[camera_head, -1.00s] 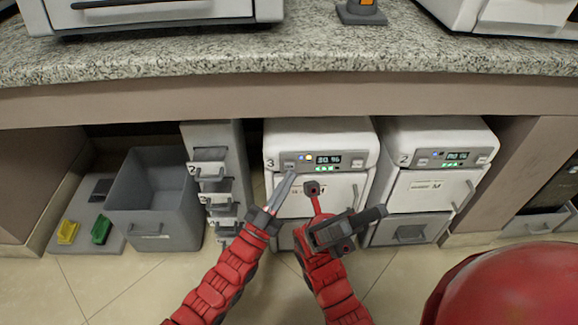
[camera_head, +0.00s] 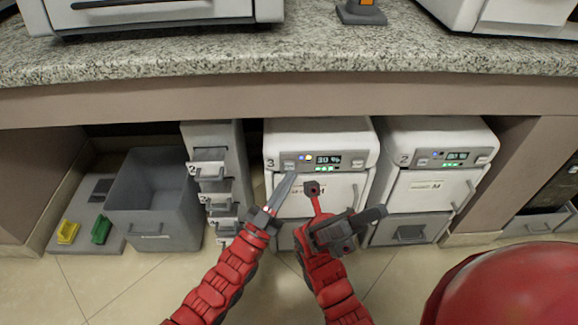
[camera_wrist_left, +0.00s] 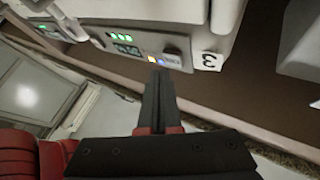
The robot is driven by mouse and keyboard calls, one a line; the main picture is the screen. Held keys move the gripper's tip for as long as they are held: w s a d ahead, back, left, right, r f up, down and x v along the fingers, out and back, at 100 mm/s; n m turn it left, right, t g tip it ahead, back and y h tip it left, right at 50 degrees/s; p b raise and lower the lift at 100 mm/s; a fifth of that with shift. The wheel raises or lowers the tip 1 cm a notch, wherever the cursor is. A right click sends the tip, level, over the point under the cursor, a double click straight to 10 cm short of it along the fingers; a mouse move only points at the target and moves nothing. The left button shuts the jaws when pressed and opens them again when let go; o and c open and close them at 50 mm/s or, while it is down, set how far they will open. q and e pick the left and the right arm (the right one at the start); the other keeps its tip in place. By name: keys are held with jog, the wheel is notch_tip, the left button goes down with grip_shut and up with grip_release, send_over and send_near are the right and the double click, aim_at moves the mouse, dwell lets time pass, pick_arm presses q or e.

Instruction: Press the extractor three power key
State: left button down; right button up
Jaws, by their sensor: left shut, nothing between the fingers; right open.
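Extractor three (camera_head: 330,137) is the white box marked 3 under the counter. Its dark panel (camera_head: 345,161) has a lit display and small blue, orange and green lights. In the left wrist view the panel (camera_wrist_left: 140,50) and the "3" label (camera_wrist_left: 209,61) appear turned on their side. My left gripper (camera_head: 289,177) is shut and empty, its tip at the left end of the panel. In the left wrist view its tip (camera_wrist_left: 158,72) is by the panel's key end; I cannot tell whether it touches. My right gripper (camera_head: 345,227) is open in front of the extractor's lower door.
A second extractor (camera_head: 436,137), marked 2, stands to the right. A drawer stack (camera_head: 214,135) and a grey bin (camera_head: 148,229) stand to the left, with yellow (camera_head: 67,231) and green (camera_head: 101,229) pieces beside them. The granite counter (camera_head: 300,52) overhangs everything.

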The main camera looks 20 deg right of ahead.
dwell(0.4)
pick_arm(q)
jog(key=shift+w+d+b, duration=0.1)
jog(key=shift+w+b, duration=0.35)
jog(key=shift+b, duration=0.05)
jog(key=shift+w+d+b, duration=0.1)
jog(key=shift+w+b, duration=0.15)
jog(key=shift+b, duration=0.1)
dwell(0.3)
jog(key=shift+s+a+p, duration=0.2)
jog(key=shift+s+p, duration=0.4)
jog(key=shift+s, duration=0.1)
